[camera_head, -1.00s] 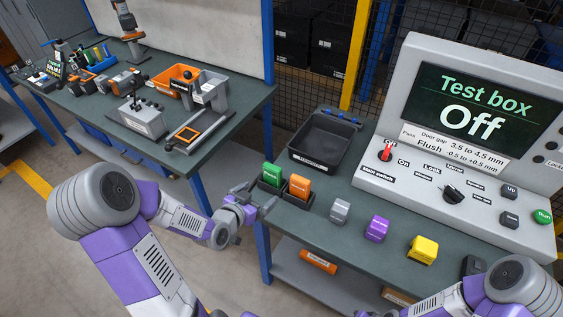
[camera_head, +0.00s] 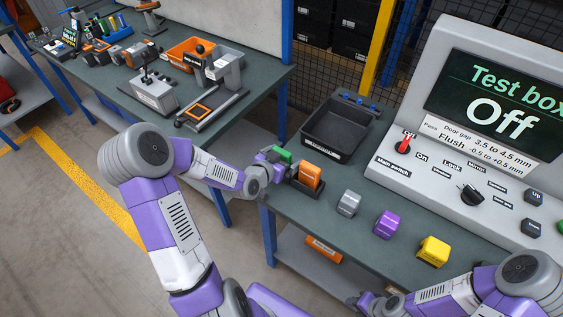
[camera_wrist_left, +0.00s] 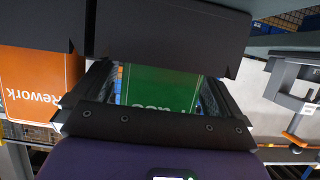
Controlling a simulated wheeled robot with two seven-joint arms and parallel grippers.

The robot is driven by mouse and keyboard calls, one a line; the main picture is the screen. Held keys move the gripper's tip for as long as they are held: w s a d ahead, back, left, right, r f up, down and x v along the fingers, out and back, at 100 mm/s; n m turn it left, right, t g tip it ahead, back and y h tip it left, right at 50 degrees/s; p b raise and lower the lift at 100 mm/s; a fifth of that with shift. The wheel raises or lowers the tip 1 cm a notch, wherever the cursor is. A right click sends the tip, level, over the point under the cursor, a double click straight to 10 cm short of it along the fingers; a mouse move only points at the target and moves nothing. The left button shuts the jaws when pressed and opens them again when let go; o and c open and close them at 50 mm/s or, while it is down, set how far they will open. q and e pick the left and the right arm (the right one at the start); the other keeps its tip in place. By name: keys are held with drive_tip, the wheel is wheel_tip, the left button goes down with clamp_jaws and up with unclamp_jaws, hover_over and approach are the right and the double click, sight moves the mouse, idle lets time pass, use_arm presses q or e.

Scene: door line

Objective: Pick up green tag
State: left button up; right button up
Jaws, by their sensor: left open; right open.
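The green tag (camera_head: 284,155) stands in a black holder (camera_head: 304,187) at the left end of the near table, partly hidden by my left gripper (camera_head: 270,158). In the left wrist view the green tag (camera_wrist_left: 155,90) lies between the two dark fingers of my open left gripper (camera_wrist_left: 152,82), its lettering partly covered. I cannot tell whether the fingers touch it. An orange tag (camera_head: 309,175) stands beside it; it reads "Rework" in the left wrist view (camera_wrist_left: 38,85). My right gripper (camera_head: 368,300) is open and empty at the bottom, below the table's front edge.
Grey (camera_head: 348,202), purple (camera_head: 387,224) and yellow (camera_head: 433,251) blocks stand in a row along the table. A black bin (camera_head: 338,130) is behind the tags. The test box (camera_head: 490,110) reads "Off". Another bench (camera_head: 240,115) with tools is at the back left.

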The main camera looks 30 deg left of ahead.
use_arm(q)
drive_tip(key=c, duration=1.1)
